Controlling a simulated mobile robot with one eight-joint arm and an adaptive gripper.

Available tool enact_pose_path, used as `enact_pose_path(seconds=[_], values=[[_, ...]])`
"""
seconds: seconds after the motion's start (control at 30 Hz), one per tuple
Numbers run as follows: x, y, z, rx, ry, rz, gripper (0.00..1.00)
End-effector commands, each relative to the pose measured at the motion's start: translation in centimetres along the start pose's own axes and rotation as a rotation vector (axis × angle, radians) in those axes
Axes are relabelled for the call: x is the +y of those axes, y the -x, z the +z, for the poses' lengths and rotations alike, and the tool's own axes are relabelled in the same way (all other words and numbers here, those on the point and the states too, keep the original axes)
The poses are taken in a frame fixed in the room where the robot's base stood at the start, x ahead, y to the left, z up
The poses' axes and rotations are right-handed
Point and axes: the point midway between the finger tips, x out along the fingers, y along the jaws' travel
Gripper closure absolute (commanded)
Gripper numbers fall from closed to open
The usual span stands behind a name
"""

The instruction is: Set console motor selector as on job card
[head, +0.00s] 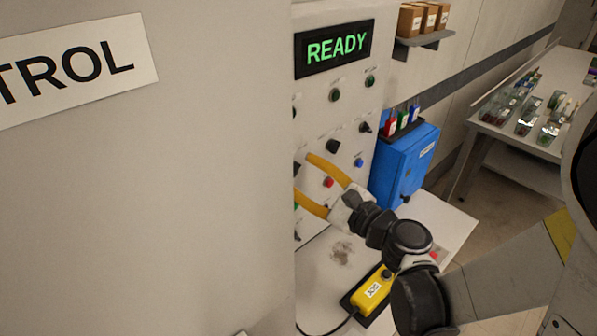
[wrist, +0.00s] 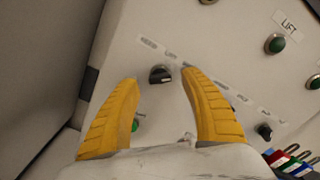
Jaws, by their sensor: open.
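The console (head: 312,115) has a pale panel with several black selector knobs, coloured buttons and a display (head: 333,48) reading READY in green. My gripper (head: 303,174) has its two yellow fingers spread apart in front of the panel's left part. In the wrist view my gripper (wrist: 159,77) is open, and a black selector knob (wrist: 161,74) shows between its fingertips; I cannot tell whether they touch it. The small labels around that knob are too blurred to read. A second black selector knob (wrist: 264,131) is at the right. I see no readable job card.
A grey cabinet (head: 150,210) fills the left and hides the console's left edge. A yellow pendant marked JOG (head: 373,291) lies on the ledge below. A blue box (head: 404,165) with coloured tags stands right of the console. A table (head: 505,135) with bins is behind.

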Motion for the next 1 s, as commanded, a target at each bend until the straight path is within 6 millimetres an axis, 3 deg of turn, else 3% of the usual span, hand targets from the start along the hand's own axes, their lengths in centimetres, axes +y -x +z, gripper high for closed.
enact_pose_path(seconds=[0.2,0.47,0.63,1.0], values=[[0.0,-1.6,0.0,0.0,0.001,0.0,0.48],[0.0,-1.7,0.0,0.0,0.001,0.0,0.49],[0.0,-1.7,0.0,0.0,0.001,0.0,1.0],[0.0,-1.6,0.0,0.0,0.043,0.0,1.0]])
